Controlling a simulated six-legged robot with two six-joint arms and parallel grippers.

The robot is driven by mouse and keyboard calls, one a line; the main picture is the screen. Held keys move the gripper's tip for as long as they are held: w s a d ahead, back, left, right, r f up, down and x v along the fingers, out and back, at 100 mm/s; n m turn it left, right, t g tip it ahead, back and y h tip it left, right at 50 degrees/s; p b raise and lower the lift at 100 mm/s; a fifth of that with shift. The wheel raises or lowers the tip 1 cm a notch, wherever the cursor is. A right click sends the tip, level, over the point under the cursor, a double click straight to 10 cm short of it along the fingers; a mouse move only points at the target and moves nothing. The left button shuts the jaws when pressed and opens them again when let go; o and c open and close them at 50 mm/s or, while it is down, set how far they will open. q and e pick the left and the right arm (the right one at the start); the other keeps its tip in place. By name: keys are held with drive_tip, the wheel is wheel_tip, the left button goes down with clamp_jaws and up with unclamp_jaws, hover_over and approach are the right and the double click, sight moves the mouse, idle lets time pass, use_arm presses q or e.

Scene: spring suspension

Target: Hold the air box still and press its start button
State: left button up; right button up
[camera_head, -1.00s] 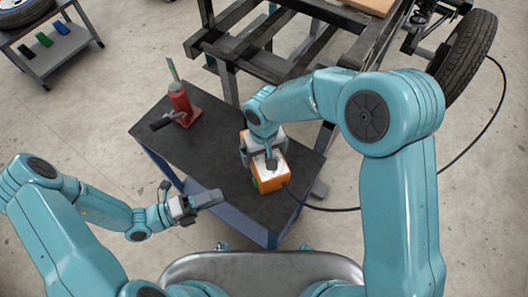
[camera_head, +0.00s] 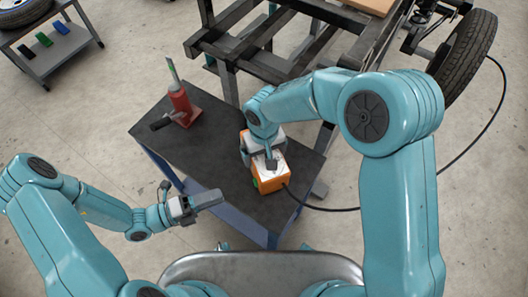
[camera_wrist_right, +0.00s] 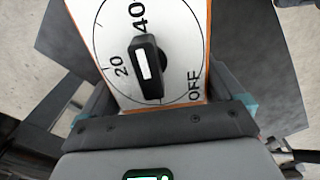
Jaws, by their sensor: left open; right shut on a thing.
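The air box (camera_head: 270,181) is orange with a white top and stands on the dark cart top in the head view. Its black dial knob (camera_wrist_right: 146,66) shows in the right wrist view, on a white face marked 20, 40 and OFF. A green patch (camera_head: 255,184) sits low on the box's left side. My right gripper (camera_head: 263,146) is at the far end of the box and shut on it; its fingers are partly hidden. My left gripper (camera_head: 189,191) is open and empty, left of the box and apart from it, over the cart's near-left edge.
A red jack (camera_head: 181,103) stands on the cart (camera_head: 210,150) behind my left gripper. A dark metal frame (camera_head: 235,45) rises behind the cart. A black hose (camera_head: 420,190) runs right from the box toward a wheel (camera_head: 467,50). A side cart (camera_head: 62,48) stands at far left.

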use_arm(q)
drive_tip(key=shift+c, duration=0.3)
clamp_jaws()
idle(1.7)
